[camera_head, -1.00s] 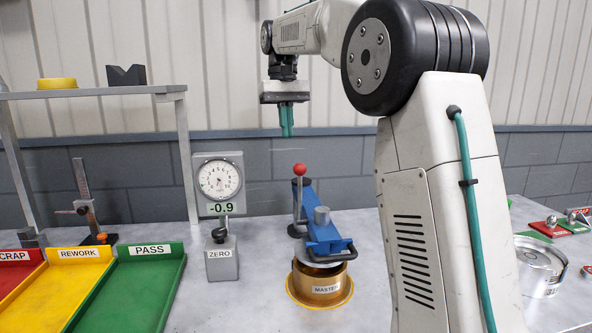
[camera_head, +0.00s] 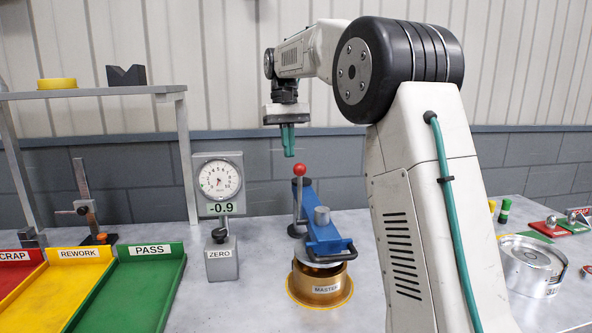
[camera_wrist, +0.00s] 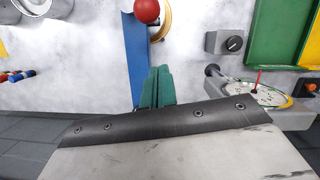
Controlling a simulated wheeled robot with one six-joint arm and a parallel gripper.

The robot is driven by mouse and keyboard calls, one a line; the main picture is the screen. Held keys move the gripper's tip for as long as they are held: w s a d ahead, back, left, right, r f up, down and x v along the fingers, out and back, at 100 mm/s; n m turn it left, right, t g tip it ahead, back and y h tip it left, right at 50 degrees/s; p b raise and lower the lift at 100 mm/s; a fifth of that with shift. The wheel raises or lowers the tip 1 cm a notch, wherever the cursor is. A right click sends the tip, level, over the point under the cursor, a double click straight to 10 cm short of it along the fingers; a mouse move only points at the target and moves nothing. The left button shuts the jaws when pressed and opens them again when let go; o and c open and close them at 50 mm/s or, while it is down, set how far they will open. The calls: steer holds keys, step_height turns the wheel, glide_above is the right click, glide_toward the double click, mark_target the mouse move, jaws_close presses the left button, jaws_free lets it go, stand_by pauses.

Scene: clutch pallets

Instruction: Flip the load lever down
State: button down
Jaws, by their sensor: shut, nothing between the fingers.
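The load lever (camera_head: 299,202) is a thin upright metal rod with a red ball knob (camera_head: 299,170) on top. It stands at the back of a blue fixture (camera_head: 324,229), which sits over a brass ring labelled MASTER (camera_head: 325,289). My gripper (camera_head: 288,154) has green fingers, pointing down and shut, with nothing between them. It is just above and slightly left of the red knob in the head view, apart from it. In the wrist view the red knob (camera_wrist: 146,10) shows beyond the green fingertips (camera_wrist: 157,72), with the blue arm behind it.
A dial gauge (camera_head: 219,180) reading -0.9 stands left of the fixture on a ZERO block (camera_head: 221,262). Red, yellow and green trays (camera_head: 130,290) lie at the left. A metal round part (camera_head: 532,262) lies at the right.

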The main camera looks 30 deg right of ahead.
mark_target(296, 169)
steer(key=s+f, duration=0.2)
steer(key=s+a+f, duration=0.1)
steer(key=s+f, duration=0.1)
steer(key=s, duration=0.1)
steer(key=shift+f, duration=0.35)
steer(key=shift+s+a, duration=0.1)
steer(key=shift+s, duration=0.05)
